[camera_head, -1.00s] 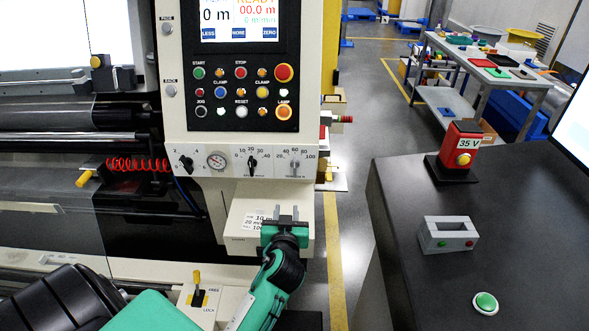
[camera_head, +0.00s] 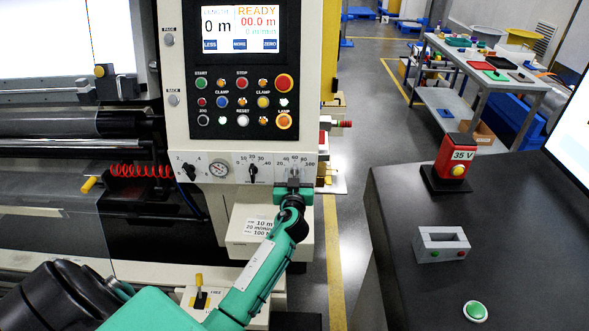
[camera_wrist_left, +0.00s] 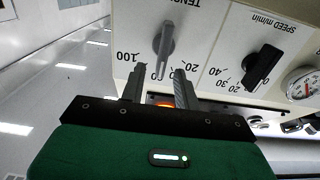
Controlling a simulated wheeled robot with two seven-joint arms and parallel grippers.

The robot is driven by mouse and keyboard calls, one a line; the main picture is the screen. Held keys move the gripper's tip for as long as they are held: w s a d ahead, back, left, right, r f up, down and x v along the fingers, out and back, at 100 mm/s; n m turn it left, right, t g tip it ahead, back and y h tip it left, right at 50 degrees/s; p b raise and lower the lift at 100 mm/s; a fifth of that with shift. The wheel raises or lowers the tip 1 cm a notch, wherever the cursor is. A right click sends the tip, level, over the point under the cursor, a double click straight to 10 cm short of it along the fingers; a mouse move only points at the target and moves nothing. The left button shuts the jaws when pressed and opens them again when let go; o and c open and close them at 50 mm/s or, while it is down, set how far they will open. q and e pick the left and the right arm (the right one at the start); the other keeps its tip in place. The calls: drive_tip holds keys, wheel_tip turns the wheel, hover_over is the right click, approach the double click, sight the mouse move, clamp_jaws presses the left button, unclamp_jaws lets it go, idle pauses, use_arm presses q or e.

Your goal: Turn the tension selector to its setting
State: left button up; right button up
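The tension selector is a grey bar-shaped knob (camera_wrist_left: 165,48) on the cream panel, upside down in the left wrist view. It points roughly at the middle of its scale; "100" reads at one end. In the head view its scale (camera_head: 294,161) shows at the panel's right end, with the knob largely hidden by my gripper. My left gripper (camera_head: 293,184) is open and empty, just below the selector. In the left wrist view its two fingers (camera_wrist_left: 158,88) stand apart near the knob's tip, with no clear contact. A white label (camera_head: 261,228) below reads "10 m", "20 m/min" and a "100" line. My right gripper is out of view.
The black speed knob (camera_head: 252,173) sits left of the selector, with a round gauge (camera_head: 218,169) and another black knob (camera_head: 190,170) further left. Push buttons (camera_head: 242,102) fill the panel above. A dark counter (camera_head: 400,250) stands right, with floor between.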

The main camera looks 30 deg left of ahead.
use_arm(q)
drive_tip(key=shift+x, duration=0.85)
clamp_jaws()
